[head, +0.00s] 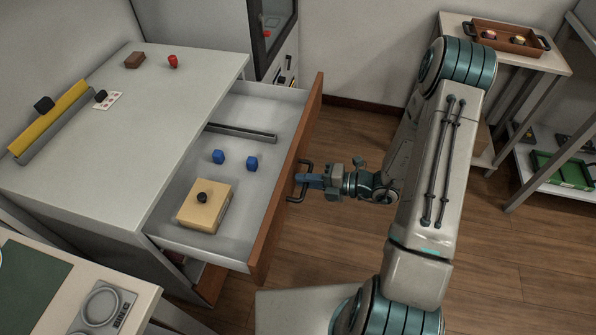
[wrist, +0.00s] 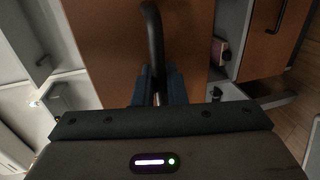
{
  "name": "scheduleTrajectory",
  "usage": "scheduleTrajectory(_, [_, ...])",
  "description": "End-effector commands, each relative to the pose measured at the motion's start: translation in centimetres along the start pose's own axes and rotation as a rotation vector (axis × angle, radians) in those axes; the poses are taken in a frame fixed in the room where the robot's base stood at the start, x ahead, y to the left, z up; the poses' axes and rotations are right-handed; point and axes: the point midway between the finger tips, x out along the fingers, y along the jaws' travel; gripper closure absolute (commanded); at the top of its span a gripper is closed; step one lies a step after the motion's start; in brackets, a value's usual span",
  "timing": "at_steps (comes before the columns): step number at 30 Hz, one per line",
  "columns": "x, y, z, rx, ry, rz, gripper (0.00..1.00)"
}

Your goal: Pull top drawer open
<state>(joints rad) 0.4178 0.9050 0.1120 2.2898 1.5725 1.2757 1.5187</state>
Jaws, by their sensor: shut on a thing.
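The top drawer (head: 238,114) of the grey cabinet stands pulled well out, with its brown front (head: 290,180) facing my arm. My gripper (head: 304,180) is at the middle of that front, shut on the black bar handle (head: 302,166). In the wrist view the handle (wrist: 153,40) runs down between the blue fingers (wrist: 157,88) of my gripper, against the brown front (wrist: 105,50). Inside the drawer are two blue pieces (head: 218,156), a tan box (head: 204,206) with a black knob, and a dark divider bar (head: 240,132).
The cabinet top (head: 110,150) holds a yellow bar (head: 50,118), a red piece (head: 173,61) and a brown block (head: 134,60). A side table with a tray (head: 508,37) stands at the back right, beside a shelf with a green tray (head: 566,170). Wooden floor (head: 330,140) is clear beyond the drawer.

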Motion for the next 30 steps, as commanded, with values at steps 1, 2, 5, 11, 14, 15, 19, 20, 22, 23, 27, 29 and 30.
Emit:
scheduleTrajectory(1, [-0.24, 0.08, 0.06, -0.002, 0.0, 0.0, 1.0])
scheduleTrajectory(2, [-0.29, 0.05, 0.01, -0.002, 0.003, 0.0, 1.0])
scheduleTrajectory(5, [-0.39, -0.01, -0.13, -0.004, 0.009, 0.0, 1.0])
scheduleTrajectory(11, [-0.44, -0.06, -0.2, -0.006, 0.013, 0.0, 1.0])
scheduleTrajectory(14, [-0.46, -0.06, -0.19, -0.006, 0.013, 0.0, 1.0])
scheduleTrajectory(15, [-0.46, -0.06, -0.19, -0.006, 0.013, 0.0, 1.0])
scheduleTrajectory(19, [-0.48, -0.07, -0.19, -0.006, 0.012, 0.0, 0.72])
scheduleTrajectory(20, [-0.48, -0.07, -0.19, -0.005, 0.012, 0.0, 0.72])
scheduleTrajectory(22, [-0.48, -0.07, -0.2, -0.005, 0.012, 0.0, 0.72])
scheduleTrajectory(23, [-0.49, -0.07, -0.2, -0.005, 0.012, 0.0, 0.72])
scheduleTrajectory(27, [-0.57, -0.08, -0.2, -0.004, 0.012, 0.0, 0.72])
scheduleTrajectory(29, [-0.85, -0.08, -0.18, -0.004, 0.011, 0.0, 0.72])
scheduleTrajectory(30, [-1.2, -0.08, -0.14, -0.005, 0.01, 0.0, 0.72])
